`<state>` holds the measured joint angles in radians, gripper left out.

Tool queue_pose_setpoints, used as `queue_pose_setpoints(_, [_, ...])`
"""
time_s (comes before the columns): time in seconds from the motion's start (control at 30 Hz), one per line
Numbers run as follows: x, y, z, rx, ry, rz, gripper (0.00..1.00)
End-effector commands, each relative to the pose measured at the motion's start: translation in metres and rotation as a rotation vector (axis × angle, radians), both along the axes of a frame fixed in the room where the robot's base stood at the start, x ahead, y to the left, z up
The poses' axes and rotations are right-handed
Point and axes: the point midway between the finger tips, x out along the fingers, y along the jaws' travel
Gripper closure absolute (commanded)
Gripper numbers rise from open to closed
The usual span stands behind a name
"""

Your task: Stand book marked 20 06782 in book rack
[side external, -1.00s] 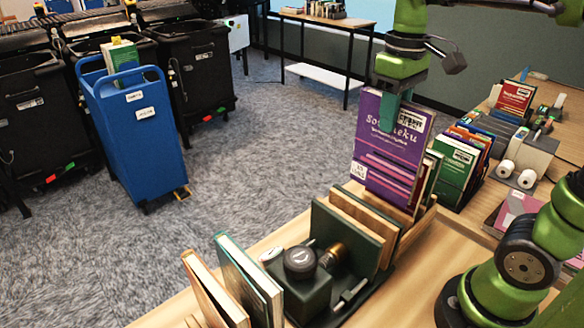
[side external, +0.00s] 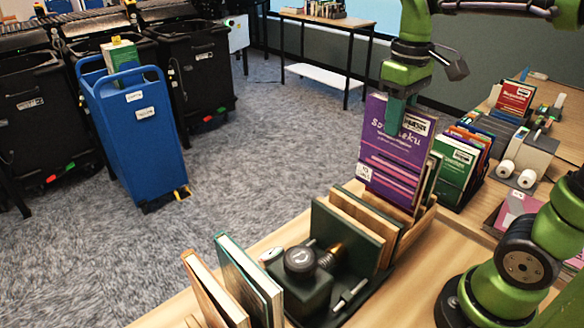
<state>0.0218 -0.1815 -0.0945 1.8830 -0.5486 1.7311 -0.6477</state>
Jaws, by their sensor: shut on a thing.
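A purple book (side external: 393,150) with white lettering and a white label near its top stands upright, its cover facing the camera. Its markings are too small to read surely. My gripper (side external: 395,118) is shut on the top edge of this book, fingers pointing down. The book's lower end is at the light wooden book rack (side external: 419,229), beside several other upright books (side external: 434,172). The bottom edge is partly hidden by the rack, so I cannot tell whether it rests on the rack's floor.
A dark green holder (side external: 378,285) with a round-topped device (side external: 300,260) and wooden dividers stands in front of the rack. Two books (side external: 247,280) lean at the front left. A green book (side external: 458,162) stands in another row to the right. A blue cart (side external: 145,135) stands on the carpet.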

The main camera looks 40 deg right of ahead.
Motion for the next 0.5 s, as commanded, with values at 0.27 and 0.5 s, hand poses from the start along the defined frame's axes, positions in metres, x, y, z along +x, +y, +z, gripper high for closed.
queue_pose_setpoints(0.27, [0.0, 0.0, -0.034, 0.0, 0.001, 0.0, 1.0])
queue_pose_setpoints(0.5, [0.0, 0.0, -0.062, 0.0, 0.001, 0.0, 1.0])
